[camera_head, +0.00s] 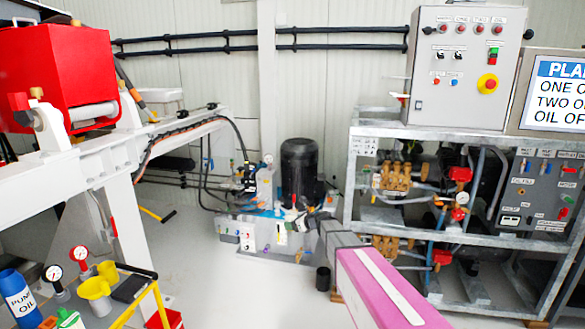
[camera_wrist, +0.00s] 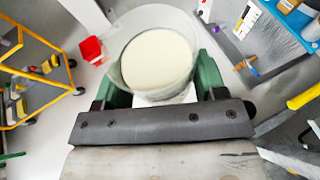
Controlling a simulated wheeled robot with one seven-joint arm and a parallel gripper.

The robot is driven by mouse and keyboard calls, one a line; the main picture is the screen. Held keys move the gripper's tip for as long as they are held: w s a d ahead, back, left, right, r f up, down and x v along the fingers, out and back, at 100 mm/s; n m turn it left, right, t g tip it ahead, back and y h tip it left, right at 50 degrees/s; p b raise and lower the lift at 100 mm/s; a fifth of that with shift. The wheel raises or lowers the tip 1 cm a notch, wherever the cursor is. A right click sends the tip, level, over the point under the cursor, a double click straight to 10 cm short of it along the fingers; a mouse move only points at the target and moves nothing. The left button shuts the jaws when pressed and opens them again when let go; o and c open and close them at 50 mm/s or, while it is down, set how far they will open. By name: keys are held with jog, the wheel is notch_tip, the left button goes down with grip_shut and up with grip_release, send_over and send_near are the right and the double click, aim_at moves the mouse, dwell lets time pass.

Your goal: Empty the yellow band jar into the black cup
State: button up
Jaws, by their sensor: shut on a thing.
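My gripper (camera_wrist: 163,78) has its green fingers on both sides of a clear, round jar (camera_wrist: 120,74) and is shut on it. The jar holds a pale cream material, seen through its open top. No yellow band shows on the part I see; its lower side is hidden. In the head view my arm reaches from the lower right towards the grey pump unit (camera_head: 262,238), and the jar cannot be made out clearly there. A small black cylinder (camera_head: 323,278), possibly the black cup, stands low near the unit, left of my arm.
A yellow-framed cart (camera_head: 137,308) with gauges, yellow cups (camera_head: 95,290) and a blue oil bottle (camera_head: 18,296) is at lower left. A metal-framed pump rack (camera_head: 470,143) stands at right. A red box (camera_wrist: 91,49) is on the floor. Floor between is clear.

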jog(key=s+d+r, duration=0.7)
jog(key=s+d, duration=0.2)
jog(key=s, duration=0.3)
jog(key=s+d+r, duration=0.8)
jog(key=s+d, duration=0.1)
jog(key=s, duration=0.3)
jog(key=shift+d+r, duration=0.3)
jog(key=shift+d, duration=0.05)
